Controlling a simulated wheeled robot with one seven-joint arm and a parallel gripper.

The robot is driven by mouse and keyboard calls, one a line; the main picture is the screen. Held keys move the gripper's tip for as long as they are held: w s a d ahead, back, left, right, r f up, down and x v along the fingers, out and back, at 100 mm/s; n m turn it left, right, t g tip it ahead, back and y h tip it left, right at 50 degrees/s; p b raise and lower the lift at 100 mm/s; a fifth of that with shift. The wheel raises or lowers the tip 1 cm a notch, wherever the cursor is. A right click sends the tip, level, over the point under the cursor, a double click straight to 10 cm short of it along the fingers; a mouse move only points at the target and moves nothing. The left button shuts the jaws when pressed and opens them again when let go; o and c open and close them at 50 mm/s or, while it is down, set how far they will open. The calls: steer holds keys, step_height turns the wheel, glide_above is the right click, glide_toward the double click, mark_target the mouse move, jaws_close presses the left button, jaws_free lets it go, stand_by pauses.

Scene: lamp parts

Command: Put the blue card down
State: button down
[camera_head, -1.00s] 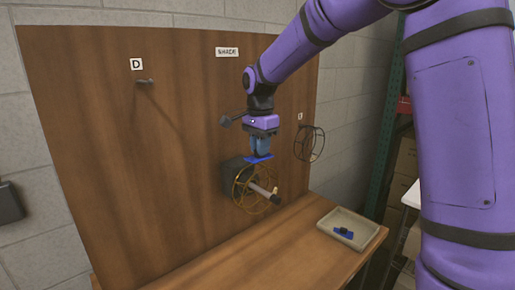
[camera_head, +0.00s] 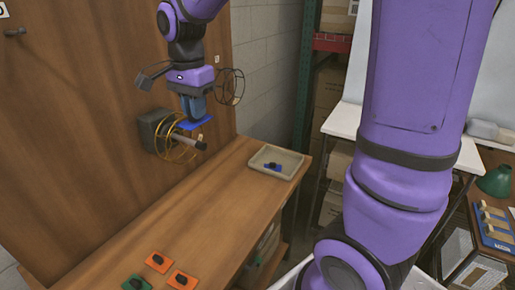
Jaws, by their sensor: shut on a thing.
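My gripper (camera_head: 195,108) points down and is shut on a blue card (camera_head: 195,123), held well above the wooden workbench. The card is in front of a yellow wire ring frame (camera_head: 176,148) on the wooden board. A pale rod end (camera_head: 201,146) sticks out just below the card. Whether the card touches the frame or the rod, I cannot tell. Another blue card (camera_head: 273,167) with a black knob lies in the shallow beige tray (camera_head: 258,159) on the bench.
Two orange cards (camera_head: 157,261) and a green card (camera_head: 136,283) lie at the near end of the bench (camera_head: 165,212). The middle of the bench is clear. A black wire ring (camera_head: 231,86) hangs on the board. A white table (camera_head: 347,121) with a green lamp shade (camera_head: 495,181) beyond stands at right.

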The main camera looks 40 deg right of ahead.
steer(key=w+d+f, duration=0.4)
steer(key=d+f, duration=0.4)
steer(key=w+d+f, duration=0.4)
steer(key=d+f, duration=0.3)
steer(key=d, duration=0.1)
steer(key=s+d+f, duration=0.2)
steer(key=d+f, duration=0.4)
steer(key=s+d+f, duration=0.2)
steer(key=d+f, duration=0.4)
steer(key=d, duration=0.1)
steer(key=s+d+f, duration=0.1)
steer(key=d+f, duration=0.5)
steer(key=f, duration=0.1)
steer(key=shift+s+d, duration=0.3)
steer(key=shift+s, duration=0.1)
steer(key=shift+w+d+f, duration=0.2)
steer(key=shift+d+f, duration=0.05)
steer(key=shift+d, duration=0.05)
glide_above(281, 158)
steer(key=shift+a+f, duration=0.15)
steer(key=shift+f, duration=2.3)
steer(key=shift+f, duration=0.15)
